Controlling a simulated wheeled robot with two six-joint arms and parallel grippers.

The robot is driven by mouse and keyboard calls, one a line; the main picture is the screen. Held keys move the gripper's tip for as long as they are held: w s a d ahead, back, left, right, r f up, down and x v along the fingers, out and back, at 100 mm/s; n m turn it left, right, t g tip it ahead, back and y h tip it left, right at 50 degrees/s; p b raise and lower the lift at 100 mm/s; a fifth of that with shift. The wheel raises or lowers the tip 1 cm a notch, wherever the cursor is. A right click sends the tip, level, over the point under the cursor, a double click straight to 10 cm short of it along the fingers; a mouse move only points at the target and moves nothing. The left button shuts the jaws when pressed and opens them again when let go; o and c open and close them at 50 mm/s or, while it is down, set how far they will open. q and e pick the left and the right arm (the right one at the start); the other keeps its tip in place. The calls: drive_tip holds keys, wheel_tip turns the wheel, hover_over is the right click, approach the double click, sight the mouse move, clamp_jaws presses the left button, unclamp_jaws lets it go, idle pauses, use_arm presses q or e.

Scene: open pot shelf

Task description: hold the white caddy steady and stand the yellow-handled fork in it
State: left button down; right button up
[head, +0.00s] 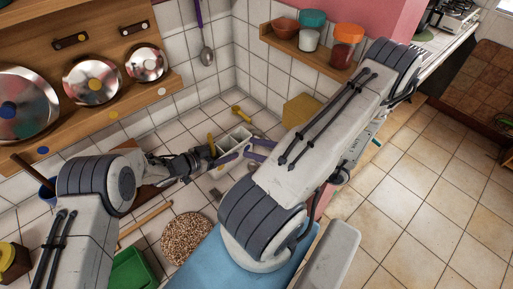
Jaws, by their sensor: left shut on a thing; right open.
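The white caddy (236,134), with open compartments, stands on the tiled counter near the wall corner. My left gripper (207,156) is at the caddy's left side, shut on the yellow-handled fork (212,146). The fork's yellow handle sticks up at the fingers; its tines cannot be made out. My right gripper (224,153) is in front of the caddy, its pale, purple-edged fingers spread open and pointing left. Whether they touch the caddy cannot be told. My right arm hides much of the space to the right.
A yellow utensil (240,112) lies behind the caddy, and a yellow block (301,109) stands at the right. A speckled round mat (186,237), a wooden stick (146,223) and a green container (133,270) are nearer. Pans hang on a wooden rack (112,118); jars stand on a shelf (318,61).

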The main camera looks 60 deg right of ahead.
use_arm(q)
drive_tip(key=shift+r, duration=0.1)
unclamp_jaws()
drive_tip(key=shift+a, duration=0.1)
drive_tip(key=v, duration=1.1)
drive_tip(key=shift+a, duration=0.35)
drive_tip(key=shift+w+r, duration=0.1)
